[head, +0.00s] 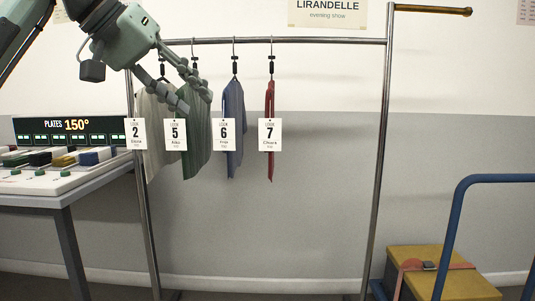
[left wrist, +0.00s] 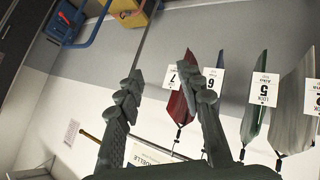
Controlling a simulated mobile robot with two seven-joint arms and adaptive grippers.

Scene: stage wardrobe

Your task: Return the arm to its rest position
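My left gripper (head: 195,101) comes in from the upper left of the head view, in front of the left part of the clothes rail (head: 300,40). In the left wrist view its two fingers (left wrist: 161,70) are apart with nothing between them. In the head view the gripper partly hides the cream garment tagged 2 (head: 156,150) and the green garment tagged 5 (head: 197,150). Whether it touches them I cannot tell. The blue garment tagged 6 (head: 234,105) and the red garment tagged 7 (head: 270,105) hang to the right. My right gripper is not in view.
A table (head: 40,198) with a control panel and a "PLATES 150°" display (head: 70,128) stands at the left. A blue-framed trolley (head: 450,215) with a strapped yellow box (head: 425,262) stands at the lower right. The rail is bare right of the red garment.

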